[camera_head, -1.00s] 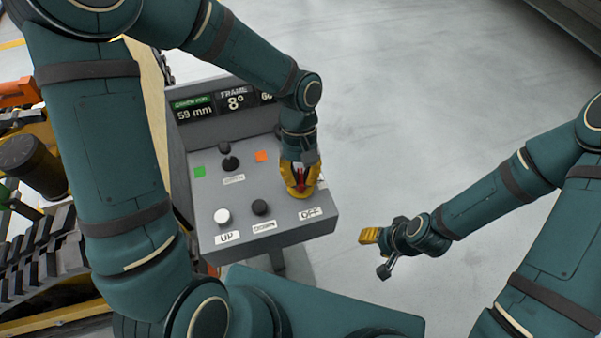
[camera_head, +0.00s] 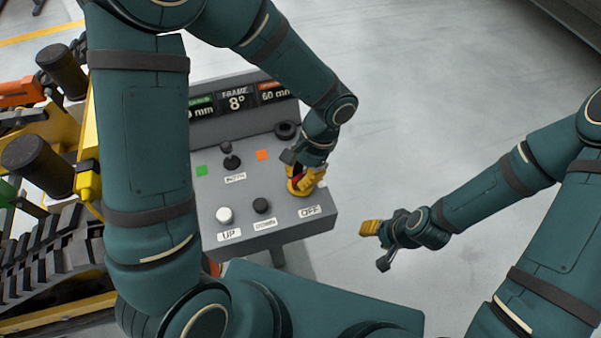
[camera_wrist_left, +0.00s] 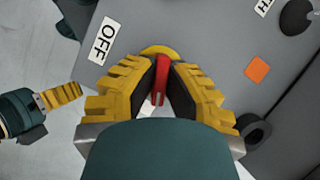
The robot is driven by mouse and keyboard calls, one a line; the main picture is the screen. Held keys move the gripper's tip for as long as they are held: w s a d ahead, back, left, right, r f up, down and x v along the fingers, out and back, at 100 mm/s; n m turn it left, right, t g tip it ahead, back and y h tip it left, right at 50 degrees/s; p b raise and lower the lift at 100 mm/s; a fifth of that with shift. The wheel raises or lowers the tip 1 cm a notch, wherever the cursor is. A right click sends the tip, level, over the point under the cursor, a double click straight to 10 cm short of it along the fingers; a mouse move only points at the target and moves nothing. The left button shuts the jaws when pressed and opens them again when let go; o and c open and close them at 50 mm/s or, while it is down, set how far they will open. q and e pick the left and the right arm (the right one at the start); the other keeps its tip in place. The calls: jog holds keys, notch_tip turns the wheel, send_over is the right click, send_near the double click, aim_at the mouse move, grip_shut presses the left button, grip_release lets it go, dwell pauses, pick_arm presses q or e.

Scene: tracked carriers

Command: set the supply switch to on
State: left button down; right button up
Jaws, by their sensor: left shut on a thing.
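The supply switch is a red handle (camera_wrist_left: 161,82) on a round yellow base (camera_wrist_left: 158,50), at the near right corner of a grey control box, beside the OFF label (camera_wrist_left: 105,40). My left gripper (camera_head: 302,184) is over it, its yellow fingers closed on the red handle. In the left wrist view the left gripper (camera_wrist_left: 161,92) has a finger on each side of the handle. In the head view the fingers hide most of the switch. My right gripper (camera_head: 369,232) hangs in free space right of the box; its finger gap does not show clearly.
The grey control box (camera_head: 245,190) also bears a white UP button (camera_head: 224,215), a black DOWN button (camera_head: 261,205), a black lever (camera_head: 231,162), a black ring (camera_head: 286,130) and displays. A tracked machine (camera_head: 40,235) stands at left. The floor at right is clear.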

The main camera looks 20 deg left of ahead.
pick_arm(q)
jog(key=shift+m+t+y, duration=0.5)
jog(key=shift+m+y, duration=0.1)
jog(key=shift+m, duration=1.5)
jog(key=c, duration=1)
grip_release()
jog(key=v, duration=1.2)
jog(key=shift+s, duration=0.15)
